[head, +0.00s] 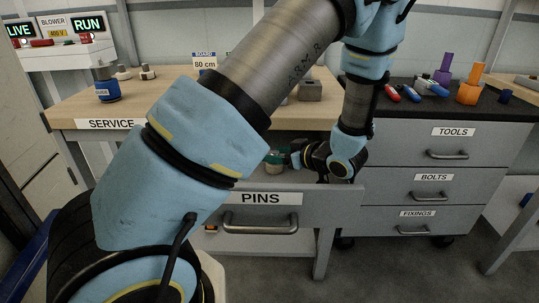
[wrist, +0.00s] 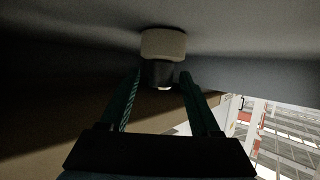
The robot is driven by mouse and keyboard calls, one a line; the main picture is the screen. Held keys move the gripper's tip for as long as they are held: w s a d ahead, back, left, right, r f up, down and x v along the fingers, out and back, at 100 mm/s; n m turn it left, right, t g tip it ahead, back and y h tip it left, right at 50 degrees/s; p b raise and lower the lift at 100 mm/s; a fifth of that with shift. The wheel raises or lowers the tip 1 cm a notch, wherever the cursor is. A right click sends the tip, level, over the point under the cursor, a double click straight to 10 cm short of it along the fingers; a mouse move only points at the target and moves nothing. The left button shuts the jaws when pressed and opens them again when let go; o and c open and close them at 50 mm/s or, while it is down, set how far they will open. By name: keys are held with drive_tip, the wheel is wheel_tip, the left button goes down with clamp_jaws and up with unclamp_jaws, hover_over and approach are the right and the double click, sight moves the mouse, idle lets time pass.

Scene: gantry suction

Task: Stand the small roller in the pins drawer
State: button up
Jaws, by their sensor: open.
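The small roller, a cream cylinder with a dark narrower end, shows between my fingers in the wrist view (wrist: 163,46) and in the head view (head: 273,169). It appears to stand upright on the drawer floor, cream part down. The pins drawer (head: 336,205) is pulled out from under the service bench. My gripper (head: 276,157) reaches low into it from the right. Its green fingers are open, one on each side of the roller's dark end in the wrist view (wrist: 158,80), with gaps visible. The drawer's interior is partly hidden by my arm.
The bench top (head: 75,107) above the drawer carries a blue-based part (head: 106,88) and a grey block (head: 310,90). A grey drawer cabinet (head: 454,155) with tools on top stands close on the right. My arm crosses in front of the bench.

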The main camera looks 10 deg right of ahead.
sight(278, 154)
drive_tip(key=shift+v, duration=2.15)
